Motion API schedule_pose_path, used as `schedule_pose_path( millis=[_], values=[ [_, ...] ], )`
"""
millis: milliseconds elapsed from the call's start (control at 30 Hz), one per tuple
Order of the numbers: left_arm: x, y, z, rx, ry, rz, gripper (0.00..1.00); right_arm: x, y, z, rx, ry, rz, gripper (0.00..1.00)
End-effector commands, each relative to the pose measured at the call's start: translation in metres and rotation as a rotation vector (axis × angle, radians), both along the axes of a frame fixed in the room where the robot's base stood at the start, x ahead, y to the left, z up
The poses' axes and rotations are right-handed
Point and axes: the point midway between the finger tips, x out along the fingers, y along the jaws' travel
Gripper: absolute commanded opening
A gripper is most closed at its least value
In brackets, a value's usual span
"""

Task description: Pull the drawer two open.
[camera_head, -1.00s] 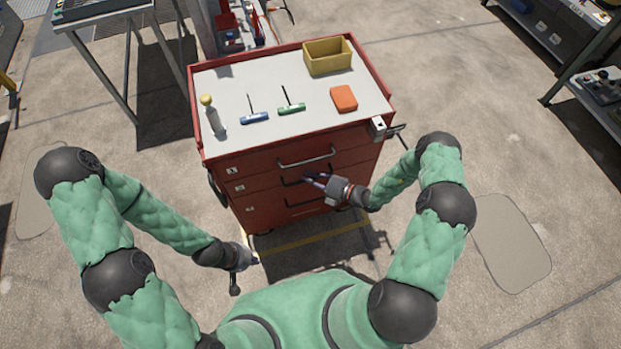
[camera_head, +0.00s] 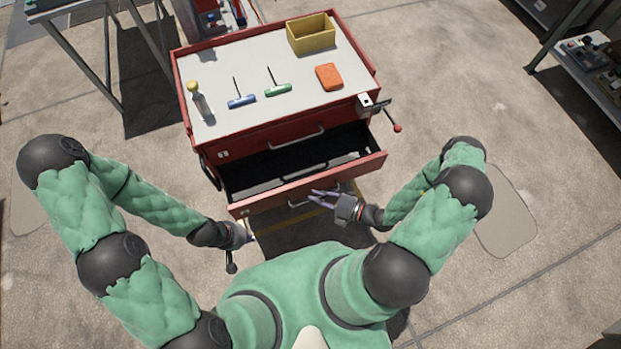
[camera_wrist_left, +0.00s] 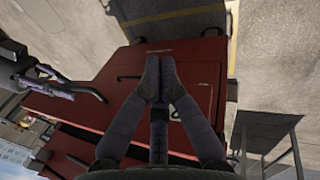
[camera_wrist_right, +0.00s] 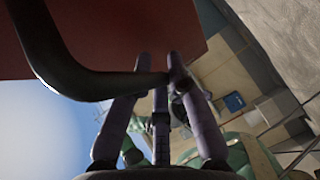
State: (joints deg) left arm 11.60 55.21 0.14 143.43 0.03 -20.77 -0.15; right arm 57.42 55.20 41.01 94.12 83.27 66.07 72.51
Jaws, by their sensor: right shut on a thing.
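The red tool cabinet (camera_head: 240,140) stands ahead of me. Its second drawer (camera_head: 350,170) is pulled well out, and its dark interior shows. My right gripper (camera_head: 318,194) is at that drawer's front and shut on the drawer's dark handle. In the right wrist view the dark handle (camera_wrist_right: 95,85) runs between the fingers (camera_wrist_right: 158,75). My left gripper (camera_head: 250,238) hangs low left of the drawer, apart from it. Its fingertips are together and empty in the left wrist view (camera_wrist_left: 158,75). The top drawer's handle (camera_head: 297,138) shows above, with that drawer shut.
On the cabinet top are a yellow bin (camera_head: 311,34), an orange block (camera_head: 329,77), blue (camera_head: 241,101) and green (camera_head: 278,89) T-handled tools and a yellow-capped bottle (camera_head: 199,100). A vise-like fitting (camera_head: 375,105) juts from the right side. A shelf (camera_head: 590,70) stands far right.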

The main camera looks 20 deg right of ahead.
Motion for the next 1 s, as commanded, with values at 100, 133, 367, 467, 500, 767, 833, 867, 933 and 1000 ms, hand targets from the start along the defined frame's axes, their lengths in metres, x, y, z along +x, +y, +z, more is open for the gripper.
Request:
schedule_pose_path(
  millis=[100,133,367,467,500,767,833,867,933,1000],
  values=[
    [0.0,0.0,0.001,0.0,0.0,0.0,0.0,-0.019,-0.003,0.0,-0.002,0.0,-0.005,0.0],
    [0.0,0.0,0.001,0.0,0.0,0.0,0.0,-0.023,-0.003,0.0,-0.003,-0.001,-0.004,0.0],
    [0.0,0.0,0.001,0.0,0.0,0.0,0.0,-0.04,-0.003,-0.001,-0.005,-0.002,-0.001,0.0],
    [0.0,0.0,0.001,0.0,0.0,0.0,0.0,-0.041,-0.003,-0.001,-0.006,-0.003,0.0,0.0],
    [0.0,0.0,0.001,0.0,0.0,0.0,0.0,-0.042,-0.003,-0.001,-0.006,-0.003,0.0,0.0],
    [0.0,0.0,0.001,0.0,0.0,0.0,0.0,-0.041,-0.003,-0.001,-0.006,-0.002,0.0,0.21],
    [0.0,0.0,0.001,0.0,0.0,0.0,0.0,-0.041,-0.003,-0.001,-0.006,-0.002,0.0,0.3],
    [0.0,0.0,0.001,0.0,0.0,0.0,0.0,-0.041,-0.003,-0.001,-0.006,-0.003,0.0,0.3],
    [0.0,0.0,0.001,0.0,0.0,0.0,0.0,-0.041,-0.003,-0.001,-0.005,-0.002,0.0,0.3],
    [0.0,0.0,0.001,0.0,0.0,0.0,0.0,-0.041,-0.003,-0.001,-0.003,-0.002,0.001,0.3]
  ],
)
